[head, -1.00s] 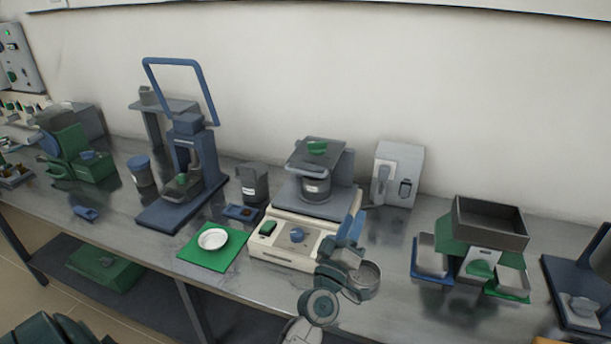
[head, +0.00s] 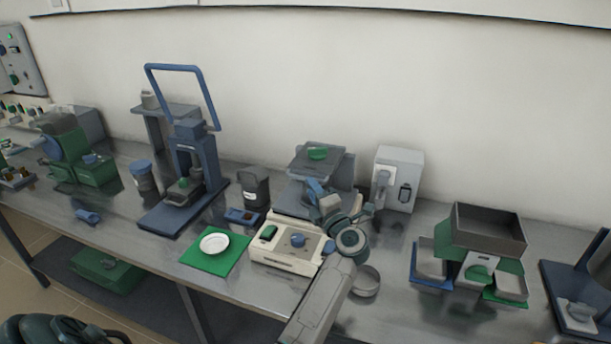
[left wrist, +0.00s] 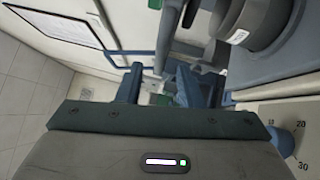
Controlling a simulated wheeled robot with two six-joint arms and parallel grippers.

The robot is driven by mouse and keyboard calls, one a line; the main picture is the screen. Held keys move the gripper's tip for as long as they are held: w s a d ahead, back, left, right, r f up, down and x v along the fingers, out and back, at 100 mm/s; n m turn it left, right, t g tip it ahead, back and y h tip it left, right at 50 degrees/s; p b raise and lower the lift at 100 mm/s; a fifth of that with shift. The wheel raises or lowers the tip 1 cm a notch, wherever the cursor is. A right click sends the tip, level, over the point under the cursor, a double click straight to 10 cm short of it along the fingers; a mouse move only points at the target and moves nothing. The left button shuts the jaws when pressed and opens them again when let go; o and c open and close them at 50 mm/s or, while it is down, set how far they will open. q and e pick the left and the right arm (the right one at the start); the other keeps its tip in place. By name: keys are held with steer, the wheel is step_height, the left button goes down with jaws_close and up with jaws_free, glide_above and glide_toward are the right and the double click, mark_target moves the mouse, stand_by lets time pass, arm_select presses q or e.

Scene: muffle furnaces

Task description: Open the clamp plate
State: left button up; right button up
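The clamp plate (head: 326,153) is a flat dark grey plate with a green knob (head: 318,153) on top. It lies over the cream-based machine (head: 272,254) in the middle of the bench and looks closed and about level. My left gripper (head: 316,189) is just below and in front of the plate, hiding most of the dark vessel beneath it. In the left wrist view its two blue fingers (left wrist: 157,86) are apart with nothing held between them. The labelled dark vessel (left wrist: 262,18) stands upper right there. My right gripper is not in view.
A blue dial knob (head: 297,241) is on the machine's front. A round metal pan (head: 366,281) stands right of it beside my forearm. A grey box (head: 398,178) is behind right; a dark cup (head: 255,187) and blue press (head: 187,165) stand left. A white dish lies on a green mat (head: 196,259).

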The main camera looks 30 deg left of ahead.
arm_select(q)
steer(key=p+x, duration=0.1)
steer(key=x, duration=0.4)
